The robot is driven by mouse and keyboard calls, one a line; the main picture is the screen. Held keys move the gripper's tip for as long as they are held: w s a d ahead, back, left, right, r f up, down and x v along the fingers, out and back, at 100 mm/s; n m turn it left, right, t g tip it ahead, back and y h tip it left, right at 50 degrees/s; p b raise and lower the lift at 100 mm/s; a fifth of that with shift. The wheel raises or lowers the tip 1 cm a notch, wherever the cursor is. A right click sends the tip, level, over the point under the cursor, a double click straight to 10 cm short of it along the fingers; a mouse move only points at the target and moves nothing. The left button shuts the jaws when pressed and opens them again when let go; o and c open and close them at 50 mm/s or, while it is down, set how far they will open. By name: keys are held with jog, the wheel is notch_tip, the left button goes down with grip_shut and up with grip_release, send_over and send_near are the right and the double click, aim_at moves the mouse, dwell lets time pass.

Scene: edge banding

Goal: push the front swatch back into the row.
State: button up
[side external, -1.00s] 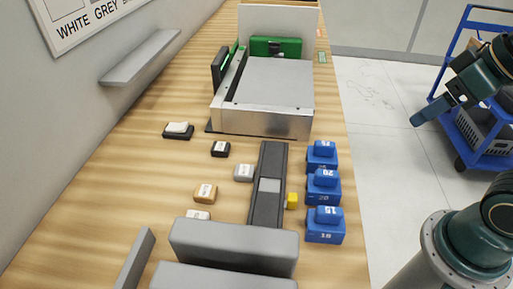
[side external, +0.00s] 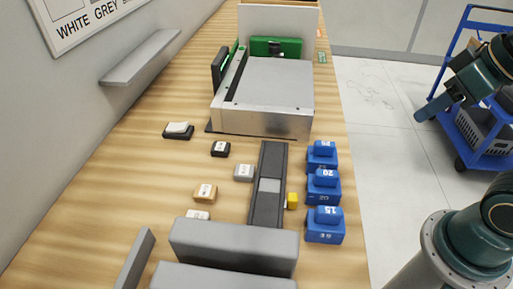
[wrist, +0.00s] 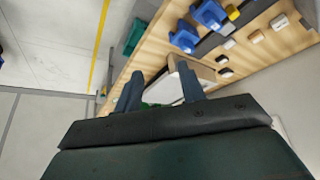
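Several small labelled swatches lie on the wooden bench in the side external view: a black one (side external: 220,149), a grey one (side external: 244,172), a tan one (side external: 205,193) and a white one (side external: 198,214). The grey one stands out of line to the right, beside the dark strip. In the wrist view the swatches are small and their labels unreadable. My gripper (side external: 424,113) is off the bench at the right, over the floor, far from the swatches. The wrist view shows its two fingers (wrist: 159,88) spread apart with nothing gripped.
A dark strip (side external: 268,210) with a grey piece runs right of the swatches. Blue blocks (side external: 324,228) and a yellow cube (side external: 292,201) stand beyond it. A metal-topped machine (side external: 277,85) is behind, grey bars (side external: 234,246) in front. A blue cart (side external: 480,130) stands near my arm.

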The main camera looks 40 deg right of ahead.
jog(key=shift+w+a+f+m, duration=0.15)
jog(key=shift+w+f+m, duration=0.05)
jog(key=shift+w+m, duration=0.25)
jog(key=c, duration=0.7)
jog(key=w+a+f+m+y, duration=0.1)
jog(key=w+a+f+m, duration=0.1)
jog(key=w+m, duration=0.1)
jog(key=w+a+f+m+y, duration=0.1)
jog(key=w+a+m, duration=0.1)
jog(key=w+m, duration=0.1)
jog(key=w+a+f+m+y, duration=0.1)
jog(key=w+a+f+m, duration=0.1)
jog(key=m, duration=0.3)
jog(key=shift+w+a+f, duration=0.1)
jog(key=shift+w+f, duration=0.05)
jog(key=shift+w, duration=0.3)
jog(key=shift+w+a+f, duration=0.1)
jog(key=shift+w+f, duration=0.05)
jog(key=shift+w, duration=0.3)
grip_shut()
jog(key=w+a+f+m+y, duration=0.3)
jog(key=w+a+f+m, duration=0.3)
jog(key=m, duration=0.9)
jog(key=shift+a+f+t, duration=0.25)
jog(key=shift+f+t, duration=0.15)
